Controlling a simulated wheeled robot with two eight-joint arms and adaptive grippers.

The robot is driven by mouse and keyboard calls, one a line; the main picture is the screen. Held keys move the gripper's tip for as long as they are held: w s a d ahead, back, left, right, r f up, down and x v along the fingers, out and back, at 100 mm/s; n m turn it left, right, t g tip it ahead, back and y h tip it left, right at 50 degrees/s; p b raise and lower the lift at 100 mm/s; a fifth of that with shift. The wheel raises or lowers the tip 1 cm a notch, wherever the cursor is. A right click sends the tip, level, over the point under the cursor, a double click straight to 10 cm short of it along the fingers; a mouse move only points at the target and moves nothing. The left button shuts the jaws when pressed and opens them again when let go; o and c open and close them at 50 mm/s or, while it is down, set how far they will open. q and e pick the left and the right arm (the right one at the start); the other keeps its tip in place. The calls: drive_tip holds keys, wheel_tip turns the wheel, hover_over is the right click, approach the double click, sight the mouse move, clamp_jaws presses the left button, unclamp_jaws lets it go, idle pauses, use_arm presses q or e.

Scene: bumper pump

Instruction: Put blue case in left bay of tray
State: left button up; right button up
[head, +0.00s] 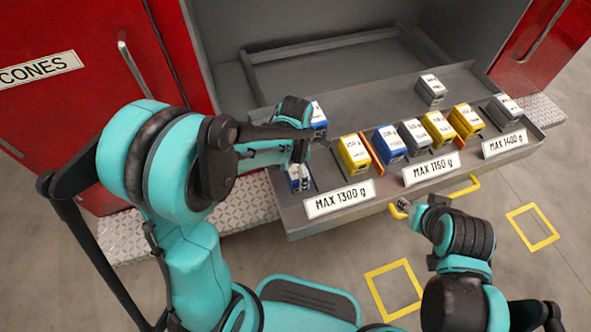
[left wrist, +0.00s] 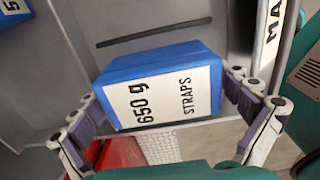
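A blue case (left wrist: 155,88), its white label reading "650 g STRAPS", sits between the fingers of my left gripper (left wrist: 165,100) in the left wrist view.
Another blue case (head: 318,115) stands behind the left gripper and shows in the left wrist view (left wrist: 14,8). A yellow case (head: 353,153) stands to the right. The middle bay holds blue (head: 390,144), grey (head: 414,137) and yellow cases. Grey cases stand farther right and behind.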

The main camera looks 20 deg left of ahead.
use_arm(q)
drive_tip(key=shift+r, duration=0.15)
drive_tip(key=shift+r+p, duration=0.35)
wheel_tip(320, 180, up, 10)
drive_tip(key=p, duration=0.4)
drive_tip(key=shift+r, duration=0.7)
drive_tip(key=s+a+r+m+t, duration=0.2)
drive_tip(key=s+m, duration=0.3)
drive_tip(key=m, duration=0.7)
drive_tip(key=s+a+r+m+t, duration=0.2)
drive_tip(key=s+r+m+t, duration=0.2)
drive_tip(key=m, duration=0.8)
drive_tip(key=shift+s+a+m+t, duration=0.35)
drive_tip(key=shift+s+m+t, duration=0.05)
drive_tip(key=shift+s+t, duration=0.25)
